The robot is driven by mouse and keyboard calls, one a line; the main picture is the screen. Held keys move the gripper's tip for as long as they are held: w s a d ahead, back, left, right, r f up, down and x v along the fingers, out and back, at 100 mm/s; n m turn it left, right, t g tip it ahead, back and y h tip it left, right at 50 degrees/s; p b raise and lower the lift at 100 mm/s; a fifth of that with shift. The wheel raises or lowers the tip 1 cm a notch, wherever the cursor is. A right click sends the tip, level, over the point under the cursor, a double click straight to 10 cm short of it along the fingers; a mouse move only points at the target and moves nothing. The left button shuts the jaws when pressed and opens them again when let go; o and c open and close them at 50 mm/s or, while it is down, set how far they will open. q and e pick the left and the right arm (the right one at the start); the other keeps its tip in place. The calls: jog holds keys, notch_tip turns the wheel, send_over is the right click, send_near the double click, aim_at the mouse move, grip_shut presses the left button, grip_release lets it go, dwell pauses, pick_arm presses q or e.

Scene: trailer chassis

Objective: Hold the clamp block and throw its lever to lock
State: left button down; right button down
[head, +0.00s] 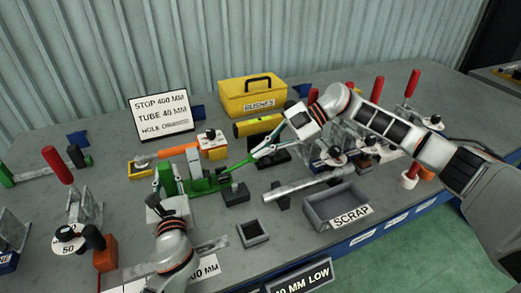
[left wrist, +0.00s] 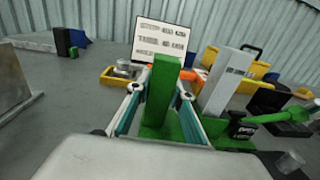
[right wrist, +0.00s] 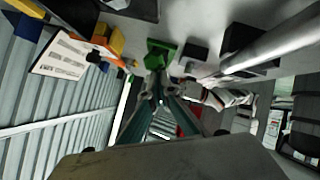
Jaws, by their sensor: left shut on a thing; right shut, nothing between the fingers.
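The green clamp block (head: 205,184) stands on the table left of centre. My left gripper (head: 166,180) is shut on its upright green end; in the left wrist view this green post (left wrist: 160,95) stands between the fingers. A green lever (left wrist: 285,115) reaches out to the right from the block in that view. My right gripper (head: 236,166) is shut and empty, reaching in from the right with its tips close to the lever side of the block. In the right wrist view a green part (right wrist: 160,52) lies just beyond the fingertips; whether they touch cannot be told.
A grey scrap bin (head: 335,205) and a metal tube (head: 305,185) lie to the right. A yellow toolbox (head: 252,95) and a sign (head: 160,115) stand behind. An orange bar (head: 180,150) is just behind the block. A small dark tray (head: 252,233) is in front.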

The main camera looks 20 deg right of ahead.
jog(key=shift+d, duration=0.15)
jog(key=s+d+r, duration=0.2)
jog(key=d+r, duration=0.6)
jog(key=r, duration=0.1)
jog(key=shift+s+r, duration=0.2)
jog(key=shift+s, duration=0.05)
dwell(0.4)
pick_arm(q)
jog(key=c, duration=1.4)
grip_release()
jog(key=shift+c, duration=0.2)
